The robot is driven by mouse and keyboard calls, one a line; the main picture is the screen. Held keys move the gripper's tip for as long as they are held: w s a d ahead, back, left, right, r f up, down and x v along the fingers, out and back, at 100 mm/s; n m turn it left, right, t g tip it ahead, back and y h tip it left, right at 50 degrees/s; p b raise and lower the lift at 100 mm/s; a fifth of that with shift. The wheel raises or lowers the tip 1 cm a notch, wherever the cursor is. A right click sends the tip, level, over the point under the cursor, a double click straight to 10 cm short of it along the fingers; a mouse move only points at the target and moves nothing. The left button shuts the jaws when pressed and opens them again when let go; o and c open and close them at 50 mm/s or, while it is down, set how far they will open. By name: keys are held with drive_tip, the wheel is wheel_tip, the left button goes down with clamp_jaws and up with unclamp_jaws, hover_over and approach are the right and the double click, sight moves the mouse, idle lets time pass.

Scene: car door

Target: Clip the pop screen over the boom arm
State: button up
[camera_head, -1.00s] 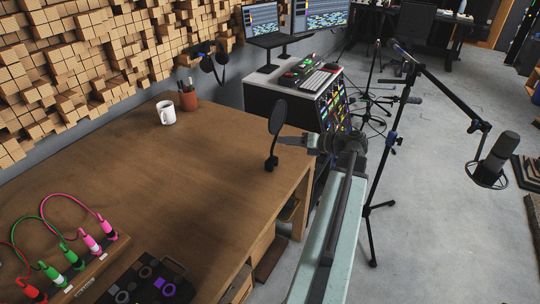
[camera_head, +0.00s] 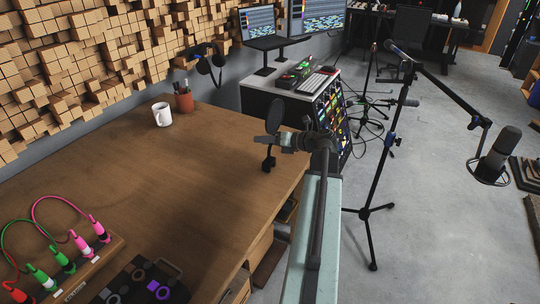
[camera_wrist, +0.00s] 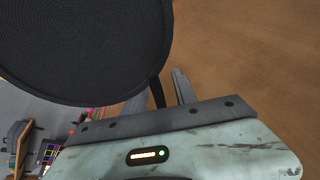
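The pop screen stands upright on the desk near its right edge, its round dark disc (camera_head: 273,117) above a thin stem and a dark clip base (camera_head: 268,163). My gripper (camera_head: 284,141) is at the height of the stem, overlapping it in the head view. In the wrist view, the disc (camera_wrist: 85,45) fills the upper left and its stem passes close left of the visible finger part (camera_wrist: 184,87). The boom arm (camera_head: 450,95) reaches right from a floor stand and carries a microphone (camera_head: 497,155).
A white mug (camera_head: 162,114) and a pen cup (camera_head: 184,101) stand at the desk's back. A patch box with coloured cables (camera_head: 70,270) and a dark tray (camera_head: 140,283) lie at the front. A mixer cabinet (camera_head: 320,110) stands behind my arm.

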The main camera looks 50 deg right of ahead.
clamp_jaws()
idle(1.2)
